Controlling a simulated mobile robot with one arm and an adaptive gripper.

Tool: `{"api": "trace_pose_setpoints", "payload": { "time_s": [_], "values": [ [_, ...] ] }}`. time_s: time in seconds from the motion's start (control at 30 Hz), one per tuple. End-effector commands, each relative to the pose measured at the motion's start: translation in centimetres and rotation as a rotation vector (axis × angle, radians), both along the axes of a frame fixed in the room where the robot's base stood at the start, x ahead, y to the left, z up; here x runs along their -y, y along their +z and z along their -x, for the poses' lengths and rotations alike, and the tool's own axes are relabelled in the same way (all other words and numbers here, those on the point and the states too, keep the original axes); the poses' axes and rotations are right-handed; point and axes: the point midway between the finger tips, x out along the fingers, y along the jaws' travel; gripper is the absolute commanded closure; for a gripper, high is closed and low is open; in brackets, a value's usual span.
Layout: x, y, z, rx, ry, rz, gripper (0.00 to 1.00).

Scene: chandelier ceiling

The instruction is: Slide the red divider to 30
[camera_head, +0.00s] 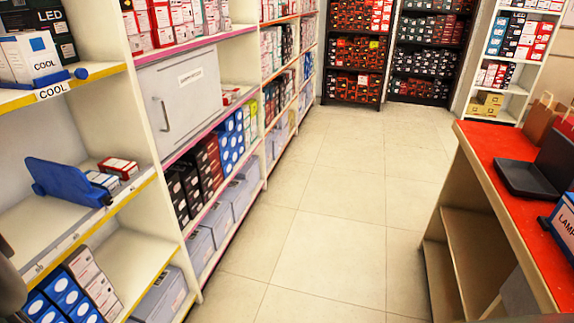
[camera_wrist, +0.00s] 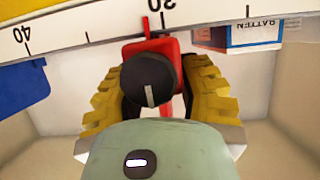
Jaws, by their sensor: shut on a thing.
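The red divider (camera_wrist: 171,45) sits against the white scale strip (camera_wrist: 110,30) in the wrist view. Its thin red pointer lies over the strip, slightly left of a tick under a partly cut-off, upside-down number that looks like 30. The 40 mark is farther left. My gripper (camera_wrist: 150,75) has its yellow fingers closed around the divider's round black knob (camera_wrist: 148,82). The palm hides the lower part of the divider. In the head view, I cannot make out my gripper or the red divider.
A blue divider (camera_wrist: 20,86) stands left of the red one; a blue divider (camera_head: 66,181) shows on the lower left shelf in the head view. A box marked BATTEN (camera_wrist: 252,33) is at the right. The tiled aisle (camera_head: 325,215) is clear; a red-topped counter (camera_head: 492,148) stands right.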

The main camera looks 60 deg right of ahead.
Motion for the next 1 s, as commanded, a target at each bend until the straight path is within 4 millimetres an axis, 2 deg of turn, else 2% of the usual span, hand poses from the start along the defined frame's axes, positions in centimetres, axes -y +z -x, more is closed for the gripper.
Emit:
{"api": "trace_pose_setpoints", "payload": {
  "time_s": [0.13, 0.5, 0.53, 0.8, 1.0],
  "values": [
    [-0.61, -0.29, 0.30, -0.010, 0.004, 0.003, 1.00],
    [-0.65, -0.41, 0.31, -0.009, 0.004, 0.004, 1.00],
    [-0.64, -0.41, 0.31, -0.009, 0.004, 0.004, 0.59],
    [-0.58, -0.22, 0.23, -0.005, 0.001, 0.002, 0.31],
    [-0.55, -0.14, 0.20, -0.003, 0.000, 0.001, 0.31]
  ]
}}
